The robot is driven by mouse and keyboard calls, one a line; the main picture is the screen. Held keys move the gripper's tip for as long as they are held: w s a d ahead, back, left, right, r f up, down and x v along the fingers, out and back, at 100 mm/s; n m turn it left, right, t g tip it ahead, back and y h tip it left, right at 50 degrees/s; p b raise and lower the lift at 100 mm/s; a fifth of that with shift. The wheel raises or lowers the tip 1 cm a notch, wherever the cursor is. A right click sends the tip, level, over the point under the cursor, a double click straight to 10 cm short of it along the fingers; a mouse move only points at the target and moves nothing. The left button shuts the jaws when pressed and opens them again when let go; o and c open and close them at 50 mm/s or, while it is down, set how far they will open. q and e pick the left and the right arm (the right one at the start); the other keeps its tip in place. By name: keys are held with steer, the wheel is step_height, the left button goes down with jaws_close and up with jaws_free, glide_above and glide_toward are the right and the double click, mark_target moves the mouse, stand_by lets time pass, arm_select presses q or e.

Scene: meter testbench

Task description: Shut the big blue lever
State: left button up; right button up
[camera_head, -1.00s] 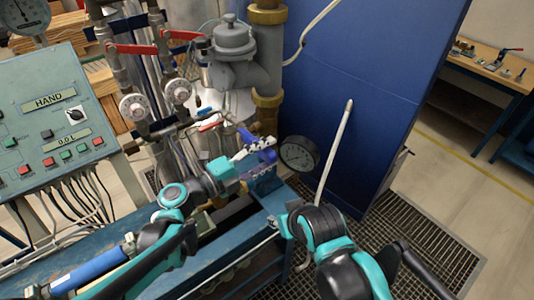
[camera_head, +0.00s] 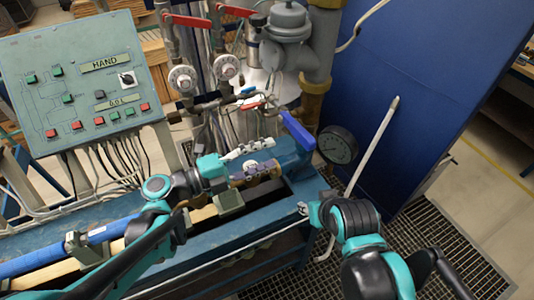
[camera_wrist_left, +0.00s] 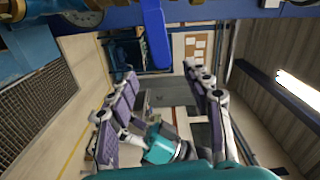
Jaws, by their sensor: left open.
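The big blue lever (camera_head: 298,131) sticks up at a slant from the blue end part of the bench, just left of the dark round gauge. My left gripper (camera_head: 272,155) is just left of and below the lever in the head view, with its fingers spread and nothing between them. In the left wrist view the lever (camera_wrist_left: 154,36) hangs in from the top edge, ahead of the gap between my open left fingertips (camera_wrist_left: 160,70). I see no contact between lever and fingers.
A control panel (camera_head: 88,82) stands at the left. Red-handled valves (camera_head: 192,20) and pipes rise behind the lever. A round gauge (camera_head: 337,145) sits right of it. A blue cabinet wall (camera_head: 420,90) and a pale leaning rod (camera_head: 371,147) are farther right, above floor grating (camera_head: 432,240).

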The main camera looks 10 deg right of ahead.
arm_select(q)
steer(key=shift+r, duration=0.1)
steer(key=c, duration=0.5)
steer(key=r+n+y+p, duration=0.1)
steer(key=r+n+p, duration=0.1)
steer(key=p, duration=0.1)
steer(key=w+d+r+n+g+y+p, duration=0.1)
steer(key=r+n+p, duration=0.1)
steer(key=p, duration=0.2)
steer(key=w+d+r+n+g+y+p, duration=0.1)
steer(key=r+n+p, duration=0.1)
steer(key=r+p, duration=0.1)
steer(key=shift+d, duration=0.15)
jaws_close()
step_height(320, 180, up, 8)
steer(key=w+n+g+y+p, duration=0.2)
steer(key=n+y+p, duration=0.3)
steer(key=n+p, duration=0.55)
steer(key=p, duration=0.1)
glide_above(306, 131)
steer(key=a, duration=0.3)
step_height(306, 131, down, 6)
steer(key=shift+n, duration=0.35)
steer(key=f, duration=0.4)
steer(key=shift+s+f, duration=0.2)
steer(key=shift+f, duration=0.15)
steer(key=shift+d, duration=0.1)
